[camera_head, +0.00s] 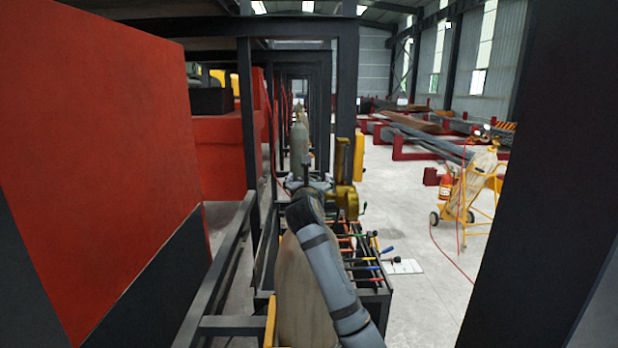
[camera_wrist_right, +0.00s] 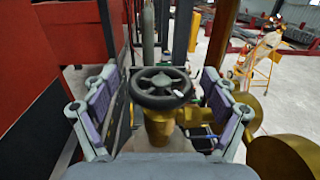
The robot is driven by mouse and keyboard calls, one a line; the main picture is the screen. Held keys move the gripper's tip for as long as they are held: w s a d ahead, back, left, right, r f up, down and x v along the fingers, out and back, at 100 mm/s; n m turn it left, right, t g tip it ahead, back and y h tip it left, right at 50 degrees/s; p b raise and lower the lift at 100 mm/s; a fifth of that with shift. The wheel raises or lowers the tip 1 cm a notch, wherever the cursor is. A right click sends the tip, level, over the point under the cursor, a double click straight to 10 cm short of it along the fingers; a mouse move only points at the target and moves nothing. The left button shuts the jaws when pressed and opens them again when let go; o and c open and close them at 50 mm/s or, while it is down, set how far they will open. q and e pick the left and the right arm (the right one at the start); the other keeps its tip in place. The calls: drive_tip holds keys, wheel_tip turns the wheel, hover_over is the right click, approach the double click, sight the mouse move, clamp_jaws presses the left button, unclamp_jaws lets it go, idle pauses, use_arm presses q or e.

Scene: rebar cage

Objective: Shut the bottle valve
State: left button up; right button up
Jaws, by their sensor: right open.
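The bottle valve has a dark round handwheel (camera_wrist_right: 161,88) on a brass body (camera_wrist_right: 158,128), in the middle of the right wrist view. My right gripper (camera_wrist_right: 160,78) is open, with one padded finger on each side of the wheel and visible gaps between. In the head view the gripper (camera_head: 308,184) is small, at the far end of my grey arm, and largely hides the valve. The tan bottle (camera_head: 298,300) stands below it, partly covered by my arm. Brass fittings (camera_head: 346,195) sit just right of the gripper. My left gripper is not in view.
A dark steel frame (camera_head: 246,120) and a red panel (camera_head: 110,130) close off the left. A dark rack with coloured handles (camera_head: 368,268) stands right of the bottle. A yellow cart (camera_head: 470,192) stands farther right on open floor.

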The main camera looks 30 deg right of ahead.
drive_tip(key=shift+d+f, duration=0.1)
drive_tip(key=shift+c, duration=0.9)
drive_tip(key=shift+w+d, duration=0.1)
drive_tip(key=c, duration=1)
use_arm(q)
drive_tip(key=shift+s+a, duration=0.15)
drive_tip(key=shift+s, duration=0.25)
use_arm(e)
drive_tip(key=shift+f+m+g+h, duration=0.1)
drive_tip(key=shift+m+g+h, duration=0.3)
drive_tip(key=shift+h, duration=0.1)
